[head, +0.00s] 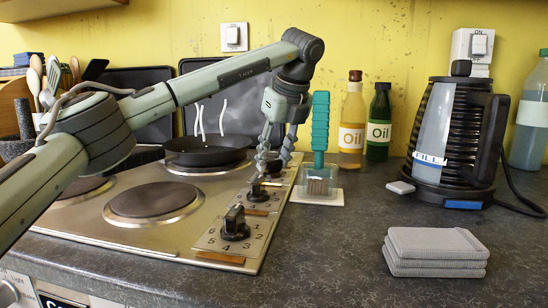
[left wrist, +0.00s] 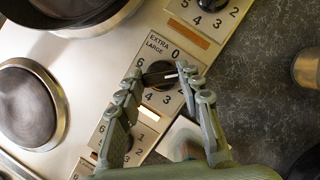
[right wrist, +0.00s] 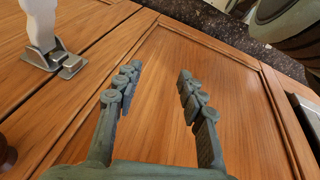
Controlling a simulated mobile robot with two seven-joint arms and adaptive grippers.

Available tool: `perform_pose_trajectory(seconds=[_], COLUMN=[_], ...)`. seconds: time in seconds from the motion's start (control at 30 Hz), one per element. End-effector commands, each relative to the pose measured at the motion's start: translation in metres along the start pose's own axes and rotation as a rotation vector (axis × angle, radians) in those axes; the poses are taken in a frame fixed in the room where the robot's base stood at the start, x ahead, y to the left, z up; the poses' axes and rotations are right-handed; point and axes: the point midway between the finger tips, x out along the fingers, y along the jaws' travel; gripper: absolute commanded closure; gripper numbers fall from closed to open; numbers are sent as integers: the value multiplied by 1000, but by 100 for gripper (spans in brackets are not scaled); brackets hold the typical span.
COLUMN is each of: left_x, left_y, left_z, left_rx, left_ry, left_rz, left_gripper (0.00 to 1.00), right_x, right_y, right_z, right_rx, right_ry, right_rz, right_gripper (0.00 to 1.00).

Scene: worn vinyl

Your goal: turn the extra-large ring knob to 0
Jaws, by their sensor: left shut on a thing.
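The extra-large ring knob (left wrist: 160,75) is black with a bar grip, on a plate reading "EXTRA LARGE" and 0 in the left wrist view. Its bar lies nearly level there, with a white mark at the right end, away from the 0 above. The number beside that end is hidden by a finger. The knob also shows in the head view (head: 258,191). My left gripper (left wrist: 162,78) is shut on the bar, one finger at each end; in the head view it comes down from above (head: 268,170). My right gripper (right wrist: 160,82) is open and empty before a wooden cupboard door.
Another black knob (head: 235,223) stands nearer on the hob (head: 100,222). A pan (head: 207,152) sits on a back ring. A brush in a holder (head: 320,185), a kettle (head: 450,140) and folded grey cloths (head: 436,250) stand to the right.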

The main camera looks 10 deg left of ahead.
Motion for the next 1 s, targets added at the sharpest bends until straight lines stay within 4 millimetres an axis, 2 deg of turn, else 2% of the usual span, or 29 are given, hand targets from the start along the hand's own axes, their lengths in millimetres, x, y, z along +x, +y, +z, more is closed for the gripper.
perform_pose_trajectory(seconds=[0.13,0.17,0.3,0.67,0.77,1.0], left_x=[0,0,0,-5,-17,-60], left_y=[0,0,0,0,0,-1], left_z=[0,0,0,2,7,25], left_rx=[0,0,1,1,0,-2], left_ry=[0,0,0,-1,-2,-2], left_rz=[-1,-1,-1,-1,-2,-3], left_gripper=[93,61,43,43,43,43], right_x=[-1,-1,-2,-3,-3,-2], right_y=[0,0,0,1,1,1], right_z=[-1,-1,-2,-4,-3,-2], right_rx=[1,1,1,6,5,3], right_ry=[3,4,6,12,10,7], right_rz=[0,0,1,1,1,1], right_gripper=[60,60,60,60,60,60])
